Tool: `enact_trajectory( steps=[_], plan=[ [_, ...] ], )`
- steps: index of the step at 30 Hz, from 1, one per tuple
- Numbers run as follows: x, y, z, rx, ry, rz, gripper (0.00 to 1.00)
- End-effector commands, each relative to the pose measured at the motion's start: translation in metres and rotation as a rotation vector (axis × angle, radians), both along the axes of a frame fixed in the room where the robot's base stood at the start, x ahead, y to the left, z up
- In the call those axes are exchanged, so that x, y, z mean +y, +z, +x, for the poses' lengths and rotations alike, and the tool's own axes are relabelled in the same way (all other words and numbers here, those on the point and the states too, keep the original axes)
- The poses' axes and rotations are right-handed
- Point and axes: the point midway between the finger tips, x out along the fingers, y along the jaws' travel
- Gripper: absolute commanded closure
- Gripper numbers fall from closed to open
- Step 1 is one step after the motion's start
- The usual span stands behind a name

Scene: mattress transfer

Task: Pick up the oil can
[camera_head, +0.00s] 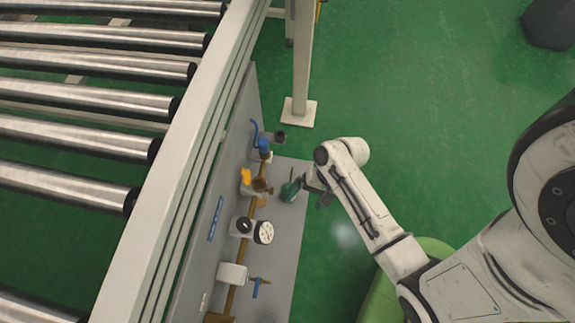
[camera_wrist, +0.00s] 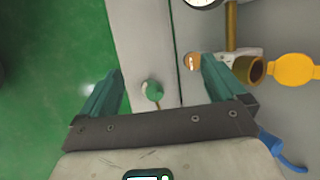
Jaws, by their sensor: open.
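The oil can (camera_head: 290,190) is a small green can with a thin brownish spout, on the grey shelf beside the pipework. In the wrist view the oil can (camera_wrist: 152,90) shows as a small green round shape between the two fingers, seen beyond them with a gap on each side. My gripper (camera_head: 316,190) is just right of the can in the head view. Its two green fingers are spread apart and empty in the wrist view (camera_wrist: 162,68). I cannot tell the exact distance from fingertips to can.
A brass pipe with a gauge (camera_head: 264,232), a yellow-handled valve (camera_head: 247,177) and a blue-handled valve (camera_head: 264,146) runs left of the can along a grey panel. A roller conveyor (camera_head: 90,140) stands beyond. A white post (camera_head: 301,70) stands above.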

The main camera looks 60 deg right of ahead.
Motion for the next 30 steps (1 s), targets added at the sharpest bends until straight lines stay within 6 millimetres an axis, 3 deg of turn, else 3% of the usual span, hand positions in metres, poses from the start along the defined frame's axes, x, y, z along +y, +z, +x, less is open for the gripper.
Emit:
enact_trajectory(
  steps=[1, 3, 9, 15, 18, 23, 30],
  plan=[
    [-0.007, -0.042, 0.001, 0.006, -0.111, 0.062, 0.03],
    [-0.014, -0.074, 0.004, 0.01, -0.265, 0.157, 0.03],
    [-0.04, -0.158, 0.013, 0.01, -0.71, 0.447, 0.03],
    [-0.076, -0.223, 0.016, -0.012, -1.114, 0.746, 0.03],
    [-0.092, -0.243, 0.016, -0.028, -1.259, 0.868, 0.03],
    [-0.108, -0.258, 0.014, -0.045, -1.392, 0.989, 0.03],
    [-0.107, -0.271, 0.035, -0.048, -1.424, 1.025, 0.03]
  ],
)
